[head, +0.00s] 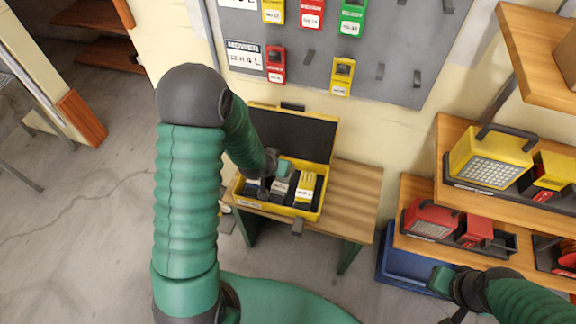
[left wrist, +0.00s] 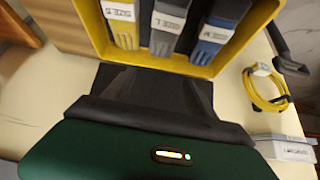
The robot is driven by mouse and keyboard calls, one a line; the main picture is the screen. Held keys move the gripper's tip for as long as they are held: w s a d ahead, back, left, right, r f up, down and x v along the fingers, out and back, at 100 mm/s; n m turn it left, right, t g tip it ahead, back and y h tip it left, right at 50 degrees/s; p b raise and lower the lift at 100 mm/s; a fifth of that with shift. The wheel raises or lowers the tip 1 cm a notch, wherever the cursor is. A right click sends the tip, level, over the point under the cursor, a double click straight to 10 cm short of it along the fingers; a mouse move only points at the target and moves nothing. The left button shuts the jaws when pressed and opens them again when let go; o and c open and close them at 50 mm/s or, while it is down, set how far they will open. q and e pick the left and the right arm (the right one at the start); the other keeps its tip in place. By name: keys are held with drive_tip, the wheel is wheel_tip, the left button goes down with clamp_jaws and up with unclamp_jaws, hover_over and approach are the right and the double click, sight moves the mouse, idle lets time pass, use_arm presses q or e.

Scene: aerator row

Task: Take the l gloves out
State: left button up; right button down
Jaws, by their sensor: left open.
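A yellow case (head: 318,208) stands open on a small wooden bench, its dark-lined lid raised at the back. Glove bundles with white labels lie in its compartments: yellow (head: 306,187), grey in the middle (head: 281,187), and a darker one mostly behind my gripper. In the left wrist view, the grey gloves (left wrist: 162,42) carry a label that seems to read size L, between yellow gloves (left wrist: 124,35) and blue gloves (left wrist: 208,48). My left gripper (head: 266,186) is open over the case's left part, apart from the grey gloves. My right gripper (head: 449,300) is at lower right; its jaws are unclear.
The wooden bench (head: 352,200) has bare room right of the case. Shelves (head: 425,245) with yellow and red lamps stand at right, above a blue bin (head: 400,268). A grey pegboard (head: 300,50) with tags hangs behind. A yellow cable coil (left wrist: 265,100) shows in the left wrist view.

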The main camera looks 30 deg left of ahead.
sight(280, 186)
use_arm(q)
drive_tip(key=f+b, duration=0.4)
drive_tip(key=f, duration=0.1)
drive_tip(key=d+f+b, duration=0.1)
drive_tip(key=f+b, duration=0.1)
drive_tip(key=b, duration=0.1)
drive_tip(key=shift+s+f, duration=0.1)
drive_tip(key=shift+f, duration=0.25)
drive_tip(key=f+b, duration=0.1)
drive_tip(key=f, duration=0.1)
drive_tip(key=f+b, duration=0.1)
drive_tip(key=shift+a+f+b, duration=0.3)
drive_tip(key=shift+a+f, duration=0.05)
drive_tip(key=shift+a, duration=0.05)
drive_tip(key=shift+f+b, duration=0.4)
drive_tip(key=shift+f, duration=0.2)
drive_tip(key=shift+d+r, duration=0.1)
drive_tip(key=shift+d, duration=0.15)
use_arm(e)
drive_tip(key=s+x, duration=0.2)
drive_tip(key=x, duration=0.8)
drive_tip(key=shift+s+f, duration=0.3)
drive_tip(key=shift+f, duration=0.05)
use_arm(q)
drive_tip(key=shift+a, duration=0.1)
drive_tip(key=c, duration=1.2)
use_arm(e)
drive_tip(key=shift+a, duration=0.1)
